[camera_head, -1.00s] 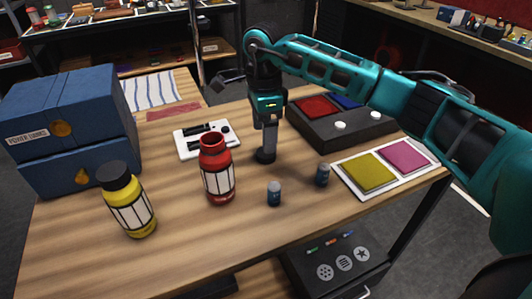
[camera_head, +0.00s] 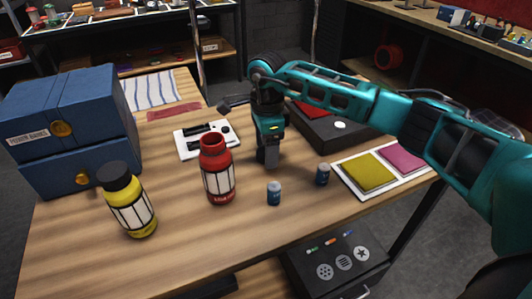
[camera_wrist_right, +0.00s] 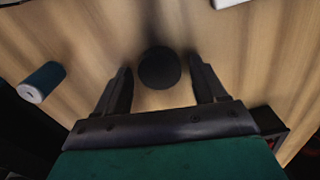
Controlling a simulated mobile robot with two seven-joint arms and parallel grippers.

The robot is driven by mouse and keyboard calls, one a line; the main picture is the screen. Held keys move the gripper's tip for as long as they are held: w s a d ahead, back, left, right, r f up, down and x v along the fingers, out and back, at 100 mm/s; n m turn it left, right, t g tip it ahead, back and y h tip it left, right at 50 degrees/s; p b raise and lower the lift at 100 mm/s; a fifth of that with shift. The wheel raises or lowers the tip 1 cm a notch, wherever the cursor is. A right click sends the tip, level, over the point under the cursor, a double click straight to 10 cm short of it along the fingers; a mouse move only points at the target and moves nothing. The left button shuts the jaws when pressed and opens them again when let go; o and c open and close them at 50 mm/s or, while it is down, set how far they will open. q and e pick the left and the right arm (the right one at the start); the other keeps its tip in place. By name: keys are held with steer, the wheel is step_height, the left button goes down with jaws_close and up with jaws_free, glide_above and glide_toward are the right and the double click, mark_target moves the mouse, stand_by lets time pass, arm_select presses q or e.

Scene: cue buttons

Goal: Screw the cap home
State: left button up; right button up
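A red bottle (camera_head: 217,172) with a white panelled label stands upright on the table, its neck bare and open at the top. A dark round cap (camera_wrist_right: 159,68) is on the wood in the right wrist view. My right gripper (camera_head: 267,163) is low over the table, behind and to the right of the red bottle. Its two fingers are apart on either side of the cap, with a visible gap on each side. In the head view the cap cannot be made out behind the fingers. My left gripper is not in view.
A yellow bottle (camera_head: 130,208) with a black cap stands at the left, by blue boxes (camera_head: 72,122). Two small blue cylinders (camera_head: 274,193) stand in front of the gripper. A white tray with yellow and pink pads (camera_head: 366,172) lies right. A white panel (camera_head: 222,131) lies behind the red bottle.

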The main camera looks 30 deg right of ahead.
steer(key=c, duration=0.9)
steer(key=shift+r, duration=0.1)
step_height(320, 180, up, 20)
steer(key=shift+p, duration=0.35)
